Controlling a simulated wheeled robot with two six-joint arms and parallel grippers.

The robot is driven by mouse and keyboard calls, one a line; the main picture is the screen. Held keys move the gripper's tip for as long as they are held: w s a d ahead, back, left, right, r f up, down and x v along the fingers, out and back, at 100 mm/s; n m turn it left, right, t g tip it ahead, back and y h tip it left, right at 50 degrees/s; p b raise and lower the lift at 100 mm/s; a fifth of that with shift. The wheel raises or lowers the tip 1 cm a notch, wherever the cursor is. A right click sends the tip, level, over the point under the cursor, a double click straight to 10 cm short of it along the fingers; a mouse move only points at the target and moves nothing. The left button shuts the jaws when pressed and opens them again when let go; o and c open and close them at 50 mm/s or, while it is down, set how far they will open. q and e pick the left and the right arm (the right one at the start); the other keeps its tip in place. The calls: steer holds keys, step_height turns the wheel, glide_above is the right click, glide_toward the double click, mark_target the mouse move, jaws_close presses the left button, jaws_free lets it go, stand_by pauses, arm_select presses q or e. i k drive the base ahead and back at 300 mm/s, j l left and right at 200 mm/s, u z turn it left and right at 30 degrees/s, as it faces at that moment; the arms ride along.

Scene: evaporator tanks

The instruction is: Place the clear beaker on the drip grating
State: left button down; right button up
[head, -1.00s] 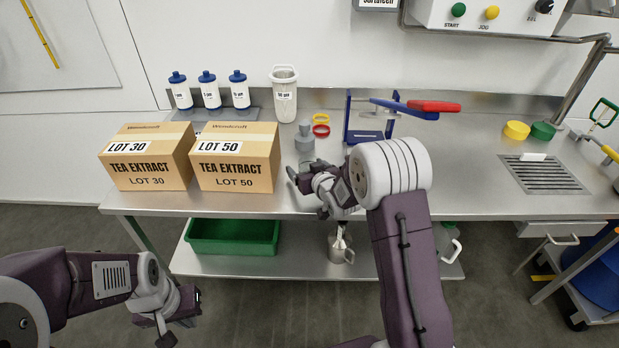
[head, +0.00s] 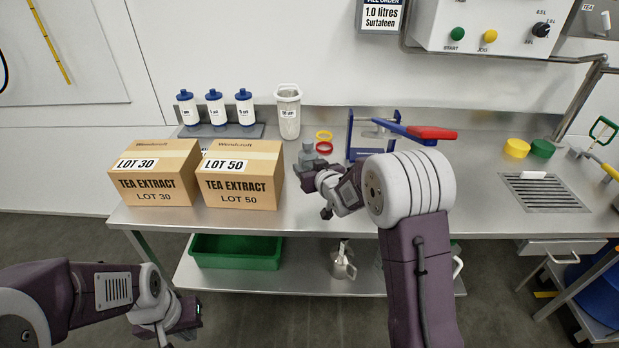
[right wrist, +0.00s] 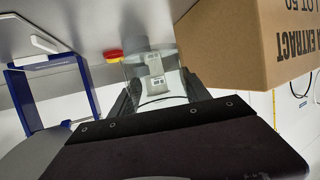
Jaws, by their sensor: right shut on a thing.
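The clear beaker (right wrist: 143,78) is between the fingers of my right gripper (right wrist: 158,98) in the right wrist view, and the gripper is shut on it. In the head view my right gripper (head: 318,197) is over the front of the steel counter, right of the LOT 50 box; the beaker is hard to make out there. The drip grating (head: 545,196) is set in the counter at the far right, well away from this gripper. A small white piece lies at its back edge. My left gripper (head: 188,322) is low at the left, in front of the counter; its finger gap is unclear.
Two cartons, LOT 30 (head: 153,185) and LOT 50 (head: 238,187), stand on the left. A blue frame (head: 354,140) with a red-handled lever stands behind my right arm. Yellow (head: 516,148) and green (head: 542,149) pieces sit behind the grating. The counter left of the grating is clear.

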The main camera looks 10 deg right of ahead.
mark_target(543, 192)
steer(key=k+l, duration=0.1)
steer(key=l, duration=0.45)
steer(key=k+l, duration=0.1)
steer(key=l, duration=0.45)
steer(key=k+l, duration=0.1)
steer(key=l, duration=0.45)
steer(key=k+l, duration=0.1)
steer(key=l, duration=0.45)
steer(key=k+l+z, duration=0.1)
steer(key=l, duration=0.45)
